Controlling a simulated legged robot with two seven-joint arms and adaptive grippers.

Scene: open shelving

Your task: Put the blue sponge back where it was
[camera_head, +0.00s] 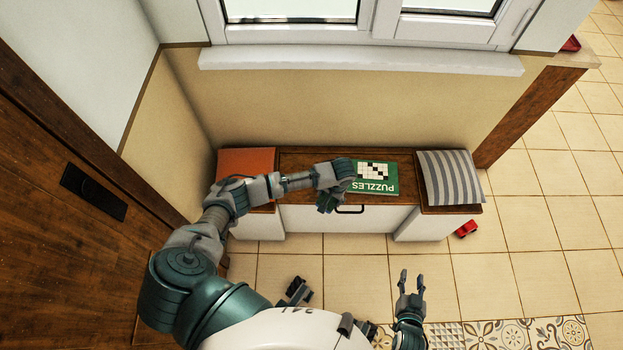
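I see no blue sponge in the head view. My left arm reaches in from the left over the bench, and its hand end (335,190) is above the bench's front edge, beside the green puzzle book (377,177). Its fingers are not clear, so I cannot tell whether they are open or hold anything. My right gripper (412,283) is low in the view, above the tiled floor in front of the bench. Its two fingers are apart with nothing between them.
The wooden-topped bench (295,160) has white fronts. An orange cushion (246,162) lies at its left end and a striped cushion (448,178) at its right. A small red toy (466,229) is on the floor. A wooden door (60,190) is at left. Floor at right is mostly clear.

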